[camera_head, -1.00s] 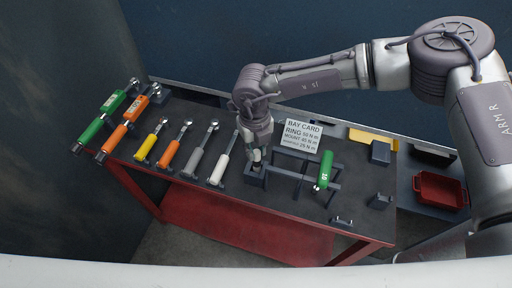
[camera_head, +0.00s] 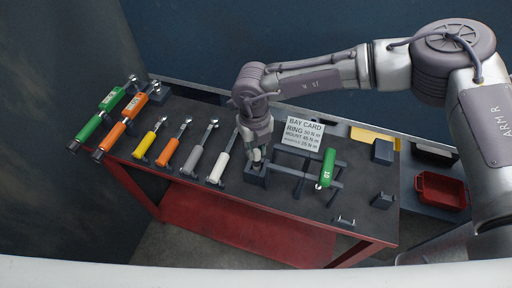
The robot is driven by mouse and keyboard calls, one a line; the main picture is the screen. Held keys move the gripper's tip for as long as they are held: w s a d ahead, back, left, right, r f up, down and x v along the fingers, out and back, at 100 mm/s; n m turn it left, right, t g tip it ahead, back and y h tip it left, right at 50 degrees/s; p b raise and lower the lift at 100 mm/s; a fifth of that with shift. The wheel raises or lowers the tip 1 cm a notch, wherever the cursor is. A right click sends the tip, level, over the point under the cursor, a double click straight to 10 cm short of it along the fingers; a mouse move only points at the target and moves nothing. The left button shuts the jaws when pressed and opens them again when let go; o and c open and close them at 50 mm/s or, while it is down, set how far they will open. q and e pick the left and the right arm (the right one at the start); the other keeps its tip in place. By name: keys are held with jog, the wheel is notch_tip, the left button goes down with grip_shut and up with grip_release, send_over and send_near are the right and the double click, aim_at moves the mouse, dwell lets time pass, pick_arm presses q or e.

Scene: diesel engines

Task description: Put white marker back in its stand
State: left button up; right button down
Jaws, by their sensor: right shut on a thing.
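My right gripper (camera_head: 256,155) points down near the middle of the bench and is shut on the white marker (camera_head: 257,152), of which only a small pale part shows between the fingers. The fingers hide most of it. The marker's stand appears to be the small dark block (camera_head: 255,175) directly below the fingertips. I cannot tell whether the marker's lower end is inside the block or just above it. My left gripper is not in view.
A row of wrenches lies left of the gripper, the nearest with a white handle (camera_head: 218,168). A bay card (camera_head: 303,134) stands behind a dark rack to the right, with a green tool (camera_head: 327,168) on it. A red tray (camera_head: 441,190) is at far right.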

jog(key=shift+c, duration=2.4)
grip_release()
jog(key=shift+w+r, duration=0.15)
jog(key=shift+r, duration=0.1)
jog(key=shift+r, duration=0.2)
jog(key=shift+r, duration=0.55)
notch_tip(320, 180, up, 8)
jog(key=p, duration=0.2)
jog(key=shift+f, duration=0.2)
jog(key=shift+a, duration=0.1)
